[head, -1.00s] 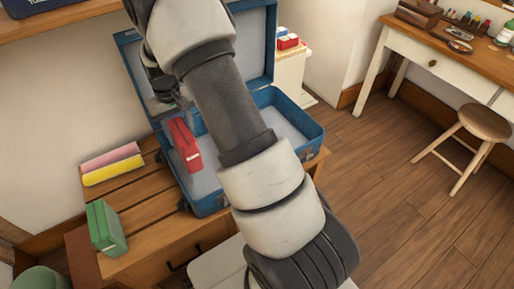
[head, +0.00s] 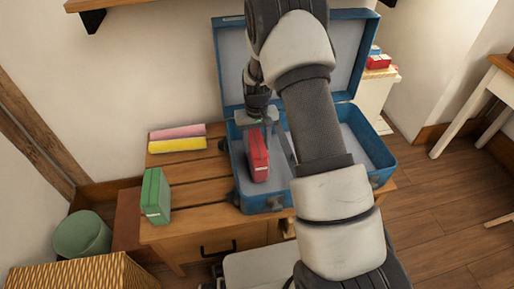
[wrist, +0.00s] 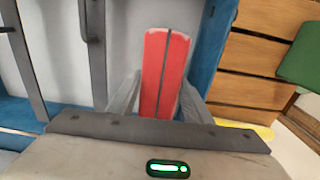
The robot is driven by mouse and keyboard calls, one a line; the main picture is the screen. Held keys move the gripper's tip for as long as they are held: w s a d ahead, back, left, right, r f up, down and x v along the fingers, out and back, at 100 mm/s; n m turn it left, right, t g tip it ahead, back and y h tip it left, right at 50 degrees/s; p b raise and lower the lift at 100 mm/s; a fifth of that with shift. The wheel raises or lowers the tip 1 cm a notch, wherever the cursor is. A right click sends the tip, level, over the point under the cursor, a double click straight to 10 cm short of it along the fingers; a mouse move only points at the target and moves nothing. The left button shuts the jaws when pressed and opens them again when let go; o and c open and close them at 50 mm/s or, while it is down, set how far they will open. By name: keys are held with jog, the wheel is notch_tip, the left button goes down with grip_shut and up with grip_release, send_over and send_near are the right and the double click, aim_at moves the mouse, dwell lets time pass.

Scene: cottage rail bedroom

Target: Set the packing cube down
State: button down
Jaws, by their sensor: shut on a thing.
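The red packing cube (head: 258,160) is upright in my gripper (head: 258,130), at the left end of the open blue suitcase (head: 272,200). In the wrist view the red cube (wrist: 165,70) sits between the two grey fingers, close beside the blue suitcase wall (wrist: 212,50). My gripper is shut on it. I cannot tell whether the cube's bottom touches the suitcase floor. My arm hides the middle of the suitcase.
The suitcase lies on a slatted wooden bench (head: 200,195). A green cube (head: 155,196) and pink (head: 178,131) and yellow (head: 178,144) pieces lie left of it. The lid (head: 350,50) stands open behind. Bare slats lie between the green cube and suitcase.

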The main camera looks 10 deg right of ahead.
jog(key=shift+f, duration=0.5)
jog(key=shift+f, duration=0.2)
jog(key=c, duration=0.9)
grip_release()
